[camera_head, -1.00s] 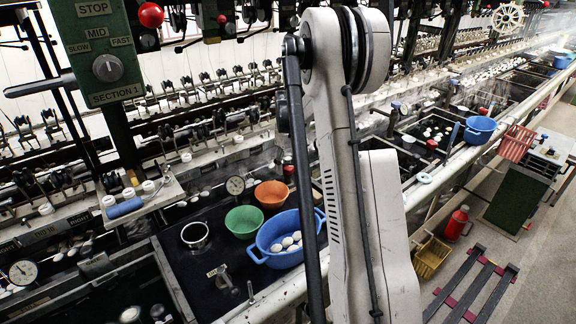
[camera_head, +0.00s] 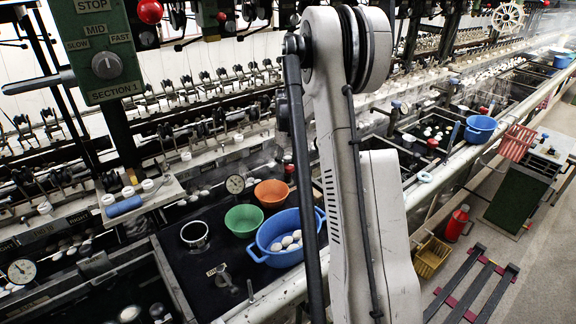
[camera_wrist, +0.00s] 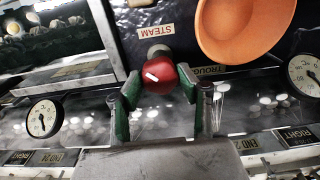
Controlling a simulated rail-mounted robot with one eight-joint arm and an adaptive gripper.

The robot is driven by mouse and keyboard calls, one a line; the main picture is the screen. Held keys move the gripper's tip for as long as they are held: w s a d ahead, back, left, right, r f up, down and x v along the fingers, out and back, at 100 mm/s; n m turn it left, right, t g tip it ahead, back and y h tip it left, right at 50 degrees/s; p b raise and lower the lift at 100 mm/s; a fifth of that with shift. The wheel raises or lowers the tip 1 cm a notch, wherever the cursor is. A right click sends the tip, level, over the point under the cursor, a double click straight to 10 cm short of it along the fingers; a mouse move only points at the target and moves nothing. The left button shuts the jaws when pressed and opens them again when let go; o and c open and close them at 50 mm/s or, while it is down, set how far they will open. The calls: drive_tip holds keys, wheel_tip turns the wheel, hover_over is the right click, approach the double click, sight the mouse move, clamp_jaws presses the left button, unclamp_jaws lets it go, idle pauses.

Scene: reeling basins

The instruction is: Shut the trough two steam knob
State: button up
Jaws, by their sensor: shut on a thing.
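In the wrist view a round red knob (camera_wrist: 161,77) with a white mark on its face sits beneath a STEAM label (camera_wrist: 156,31) that reads upside down. My gripper (camera_wrist: 160,84) has its green fingers on either side of the knob and is shut on it. The white mark points slantwise. A TROUGH label (camera_wrist: 207,70) is partly cut off beside it, so its number cannot be read. In the head view my arm hides the gripper; a small red knob (camera_head: 290,168) shows beside the arm, behind the orange bowl.
The orange bowl (camera_wrist: 243,30) is close to the right of the knob in the wrist view. Dial gauges stand left (camera_wrist: 43,118) and right (camera_wrist: 305,74). In the head view a green bowl (camera_head: 243,220) and a blue basin (camera_head: 272,254) with cocoons are nearby.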

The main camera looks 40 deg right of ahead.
sight(288, 165)
drive_tip(key=m+b, duration=0.2)
drive_tip(key=m, duration=0.2)
drive_tip(key=shift+f, duration=0.15)
drive_tip(key=shift+m+b, duration=1.1)
drive_tip(key=shift+m, duration=1.4)
drive_tip(key=o, duration=1.1)
drive_tip(key=shift+o, duration=0.2)
wheel_tip(288, 165, up, 12)
